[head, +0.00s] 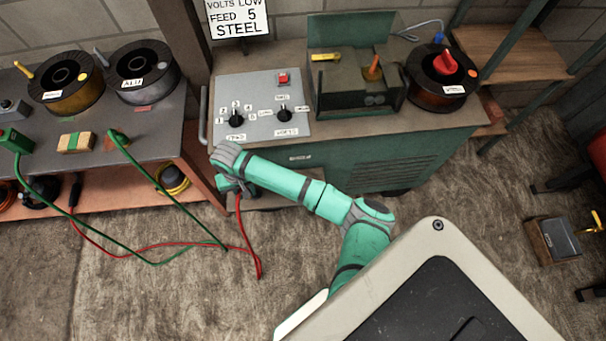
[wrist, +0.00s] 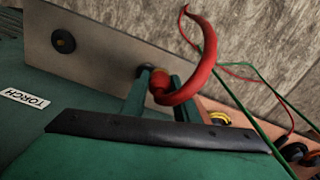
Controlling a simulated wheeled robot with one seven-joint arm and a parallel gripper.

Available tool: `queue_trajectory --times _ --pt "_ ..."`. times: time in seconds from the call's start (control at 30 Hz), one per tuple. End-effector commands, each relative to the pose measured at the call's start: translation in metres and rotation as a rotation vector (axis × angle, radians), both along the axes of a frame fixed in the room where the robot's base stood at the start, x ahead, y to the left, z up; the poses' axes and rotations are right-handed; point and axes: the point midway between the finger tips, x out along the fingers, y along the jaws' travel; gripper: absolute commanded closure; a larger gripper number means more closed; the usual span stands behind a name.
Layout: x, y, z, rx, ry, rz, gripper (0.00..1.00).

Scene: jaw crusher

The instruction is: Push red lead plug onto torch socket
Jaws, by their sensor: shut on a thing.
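In the wrist view my gripper (wrist: 162,92) is shut on the red lead plug (wrist: 160,86), whose thick red lead curls up and away. A pale panel with a dark round socket (wrist: 63,41) lies to the left. A second dark round fitting (wrist: 144,70) shows right beside the plug, partly hidden by my fingers. I cannot tell whether the plug touches it or sits in it. A TORCH label (wrist: 25,98) is on the green surface at left. In the head view my gripper (head: 236,187) is low at the green machine's front left; the plug is hidden there.
The green welding machine (head: 375,160) has a knob panel (head: 262,105) on top. Left is a bench (head: 180,120) with wire spools and a green clamp (head: 17,140). Red lead (head: 246,240) and green cables cross the floor in front. The floor at lower left is mostly open.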

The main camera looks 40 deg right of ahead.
Motion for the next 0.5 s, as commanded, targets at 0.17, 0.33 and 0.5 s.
queue_trajectory --times 0.17,0.33,0.5 --pt "-0.026 -0.085 0.011 0.0 -0.002 -0.269 0.93" --pt "-0.055 -0.142 0.018 0.001 -0.001 -0.47 0.99" --pt "-0.076 -0.174 0.022 0.001 0.0 -0.589 0.99"
